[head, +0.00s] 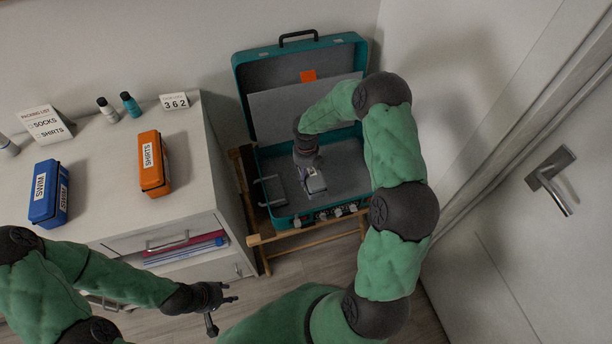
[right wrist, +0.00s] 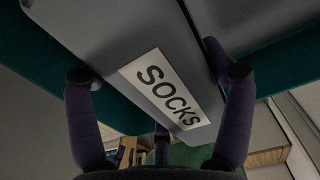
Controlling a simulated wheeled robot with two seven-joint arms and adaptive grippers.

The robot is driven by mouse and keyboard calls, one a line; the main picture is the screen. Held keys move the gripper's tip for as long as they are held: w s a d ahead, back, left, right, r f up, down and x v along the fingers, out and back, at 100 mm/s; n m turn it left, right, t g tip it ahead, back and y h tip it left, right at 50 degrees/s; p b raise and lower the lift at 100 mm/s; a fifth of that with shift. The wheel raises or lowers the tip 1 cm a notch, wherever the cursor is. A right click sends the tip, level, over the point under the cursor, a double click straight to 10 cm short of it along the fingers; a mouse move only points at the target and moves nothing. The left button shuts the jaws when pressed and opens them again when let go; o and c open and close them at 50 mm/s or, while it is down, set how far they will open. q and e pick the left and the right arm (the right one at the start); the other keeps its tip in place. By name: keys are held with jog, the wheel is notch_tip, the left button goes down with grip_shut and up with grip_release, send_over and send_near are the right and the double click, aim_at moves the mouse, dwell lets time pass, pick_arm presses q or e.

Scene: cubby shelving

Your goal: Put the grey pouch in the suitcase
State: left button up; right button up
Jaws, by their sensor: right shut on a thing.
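The teal suitcase (head: 352,216) stands open on a wooden stand, its lid raised at the back. The grey pouch (head: 316,184) is inside the suitcase's lower half, held by my right gripper (head: 309,172). In the right wrist view, the pouch (right wrist: 110,35) carries a white SOCKS label and the fingers of the gripper (right wrist: 160,80) are on either side of it. Whether the pouch touches the suitcase floor I cannot tell. My left gripper (head: 222,304) is open and empty, low in front of the cabinet.
A white cabinet (head: 110,205) at left holds a blue SWIM pouch (head: 48,193), an orange SHIRTS pouch (head: 155,163), two small bottles and cards. A dark grey item (head: 273,190) is in the suitcase's left side. A door (head: 530,240) is close on the right.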

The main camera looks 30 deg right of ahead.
notch_tip(320, 180, down, 2)
jog(key=shift+f+b, duration=0.1)
jog(key=shift+b, duration=0.3)
pick_arm(q)
jog(key=shift+f, duration=0.65)
jog(key=shift+f, duration=0.1)
pick_arm(e)
jog(key=shift+f, duration=0.25)
jog(key=shift+f, duration=0.25)
jog(key=o, duration=1.3)
jog(key=shift+c, duration=0.2)
